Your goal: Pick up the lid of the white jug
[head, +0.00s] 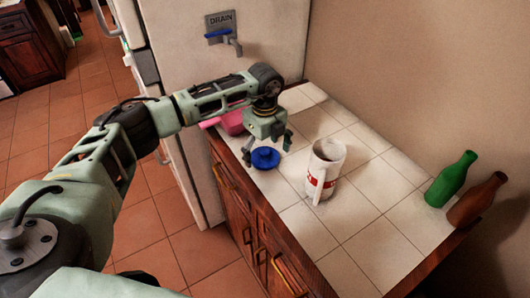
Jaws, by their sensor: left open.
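The white jug (324,170) stands upright on the tiled counter, with red marking on its side and its handle toward the front. Its top looks open. A blue lid (265,158) with a small knob lies on the counter to the left of the jug, apart from it. My left gripper (267,143) points down just above and behind the lid, with its fingers apart and nothing visible between them. Whether a finger touches the lid I cannot tell. My right gripper is not in view.
A pink container (232,121) sits behind my left gripper at the counter's left edge. A green bottle (451,179) and a brown bottle (477,199) stand at the right by the wall. The counter's front tiles (345,270) are clear.

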